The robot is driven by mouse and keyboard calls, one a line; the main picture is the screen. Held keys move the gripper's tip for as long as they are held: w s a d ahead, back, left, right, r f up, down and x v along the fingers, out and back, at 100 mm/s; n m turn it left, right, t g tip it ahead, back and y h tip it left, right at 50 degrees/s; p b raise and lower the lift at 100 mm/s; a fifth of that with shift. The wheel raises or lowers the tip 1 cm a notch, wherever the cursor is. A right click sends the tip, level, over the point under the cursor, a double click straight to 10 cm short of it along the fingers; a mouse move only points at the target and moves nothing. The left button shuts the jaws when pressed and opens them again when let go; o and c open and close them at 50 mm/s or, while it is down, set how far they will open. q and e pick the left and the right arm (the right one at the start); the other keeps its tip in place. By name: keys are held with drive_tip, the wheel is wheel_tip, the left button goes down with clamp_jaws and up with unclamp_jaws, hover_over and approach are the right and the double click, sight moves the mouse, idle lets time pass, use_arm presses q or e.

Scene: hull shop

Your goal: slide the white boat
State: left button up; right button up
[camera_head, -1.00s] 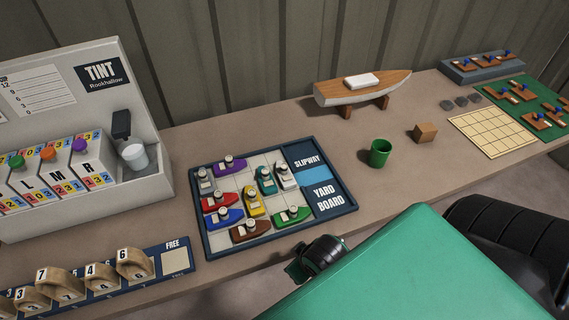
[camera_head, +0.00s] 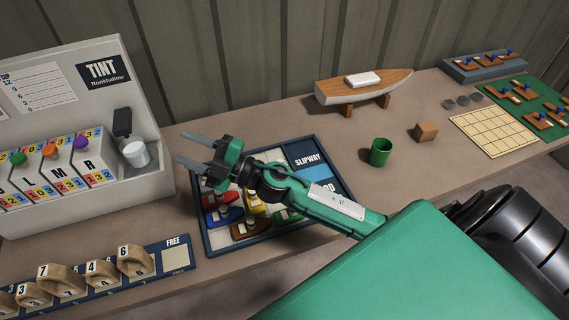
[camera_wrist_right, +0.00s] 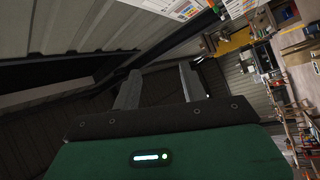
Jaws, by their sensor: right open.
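The yard board (camera_head: 304,158) is a dark-framed tray on the bench with several coloured toy boats and a slipway panel on its right side. My right arm crosses above it and hides much of its upper part. The white boat cannot be seen now; the arm covers the spot near the slipway where it stood before. My right gripper (camera_head: 183,148) is open and empty, raised above the board's upper left corner. Its two spread fingers also show in the right wrist view (camera_wrist_right: 160,84), with nothing between them. My left gripper is out of view.
A tint cabinet (camera_head: 103,72) with a white cup (camera_head: 136,154) stands close left of my right gripper. A numbered rack (camera_head: 167,243) lies at the front left. A green mug (camera_head: 380,151), a wooden block (camera_head: 425,131) and a model hull (camera_head: 345,94) stand to the right.

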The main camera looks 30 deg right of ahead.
drive_tip(key=a+f+n+g+y, duration=0.1)
drive_tip(key=a+n+g+y, duration=0.2)
drive_tip(key=n+g, duration=0.4)
drive_tip(key=n+g+h, duration=0.4)
drive_tip(key=g+h, duration=0.5)
drive_tip(key=h, duration=0.8)
approach(285, 164)
wheel_tip(285, 164, down, 9)
drive_tip(key=p, duration=0.3)
drive_tip(key=shift+w+a, duration=0.1)
drive_tip(key=shift+a, duration=0.05)
drive_tip(key=shift+f+p, duration=0.35)
drive_tip(key=shift+f, duration=0.2)
clamp_jaws()
